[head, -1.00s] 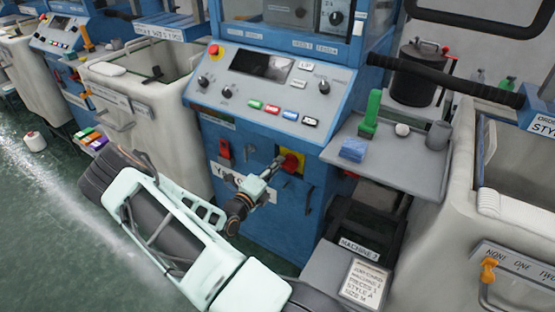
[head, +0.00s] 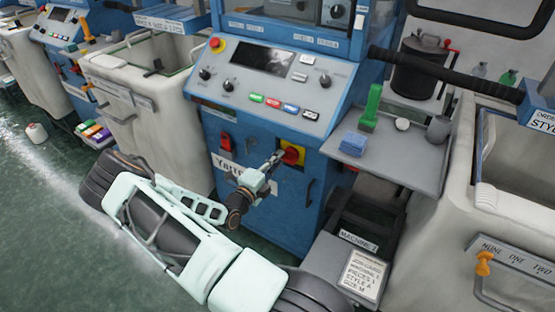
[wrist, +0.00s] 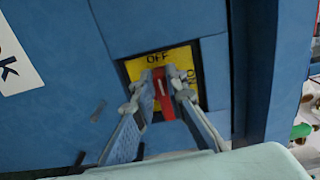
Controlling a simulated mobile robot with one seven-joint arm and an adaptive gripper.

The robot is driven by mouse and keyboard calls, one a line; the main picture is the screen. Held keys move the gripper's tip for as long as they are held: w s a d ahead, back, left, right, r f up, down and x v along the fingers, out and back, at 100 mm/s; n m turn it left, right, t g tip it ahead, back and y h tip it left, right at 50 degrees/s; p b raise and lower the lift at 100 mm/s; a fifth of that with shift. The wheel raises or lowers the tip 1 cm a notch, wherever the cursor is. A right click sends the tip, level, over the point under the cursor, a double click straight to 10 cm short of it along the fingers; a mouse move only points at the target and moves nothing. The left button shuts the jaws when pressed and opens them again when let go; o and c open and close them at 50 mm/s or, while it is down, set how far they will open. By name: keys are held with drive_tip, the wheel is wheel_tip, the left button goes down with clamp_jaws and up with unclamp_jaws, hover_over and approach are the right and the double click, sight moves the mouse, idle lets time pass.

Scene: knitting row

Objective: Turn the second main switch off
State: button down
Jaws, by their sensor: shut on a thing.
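The main switch is a red handle (wrist: 163,97) on a yellow plate (wrist: 181,60) set in the blue front of the middle machine. The plate reads OFF at its top and ON at its right side. The handle stands roughly upright in the wrist view, its upper end below the OFF word. My gripper (wrist: 164,92) is shut on the handle, one finger on each side. In the head view my gripper (head: 277,158) reaches the yellow plate (head: 292,154) from the left and partly hides the handle.
A second red switch (head: 226,142) sits left on the same panel. A sloped control panel (head: 262,88) is above. A grey side shelf (head: 400,165) with a green item and blue block juts out at right. White bins (head: 140,120) flank the machine.

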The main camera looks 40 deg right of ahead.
drive_tip(key=c, duration=1.9)
unclamp_jaws()
drive_tip(key=shift+c, duration=0.2)
drive_tip(key=shift+a, duration=0.1)
drive_tip(key=v, duration=1.1)
drive_tip(key=shift+s+a, duration=0.25)
drive_tip(key=shift+a, duration=0.1)
